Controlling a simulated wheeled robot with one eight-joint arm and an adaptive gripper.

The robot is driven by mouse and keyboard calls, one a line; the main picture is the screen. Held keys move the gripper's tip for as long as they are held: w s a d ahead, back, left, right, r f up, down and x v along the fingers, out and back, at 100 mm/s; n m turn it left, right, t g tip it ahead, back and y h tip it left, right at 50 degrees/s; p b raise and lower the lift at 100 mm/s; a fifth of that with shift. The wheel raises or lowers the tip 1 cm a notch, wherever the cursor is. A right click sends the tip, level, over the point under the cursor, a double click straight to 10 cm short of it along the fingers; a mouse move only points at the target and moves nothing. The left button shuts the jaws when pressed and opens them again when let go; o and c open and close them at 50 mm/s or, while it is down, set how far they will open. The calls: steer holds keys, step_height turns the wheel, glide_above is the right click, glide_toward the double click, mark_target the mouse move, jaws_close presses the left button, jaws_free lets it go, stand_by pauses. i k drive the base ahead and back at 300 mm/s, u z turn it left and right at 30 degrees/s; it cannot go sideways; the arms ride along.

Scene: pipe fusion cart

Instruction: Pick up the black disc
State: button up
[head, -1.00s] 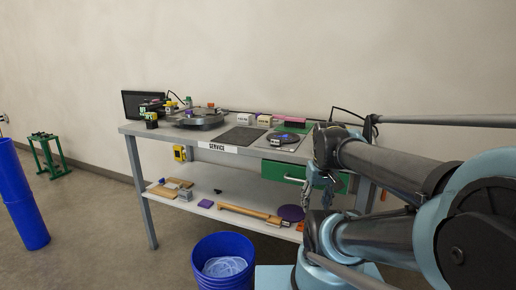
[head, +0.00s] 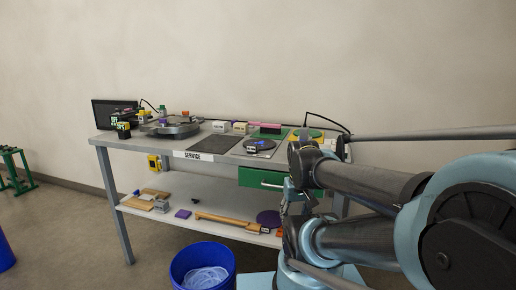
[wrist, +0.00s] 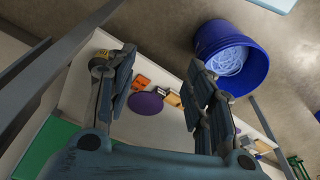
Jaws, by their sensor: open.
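In the head view my arm stands at the right, in front of the bench's right end.
The bench (head: 215,150) has a dark mat, a round turntable (head: 172,127) and a monitor (head: 116,112) on top. A green drawer (head: 255,179) is below. The lower shelf holds a purple disc (head: 268,218) and wooden pieces. A blue bin (head: 203,265) stands on the floor in front.

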mark_target(253, 146)
steer(key=z, duration=0.8)
steer(key=k, duration=1.7)
steer(key=u, duration=0.7)
steer(key=i, duration=1)
steer(key=z, duration=0.05)
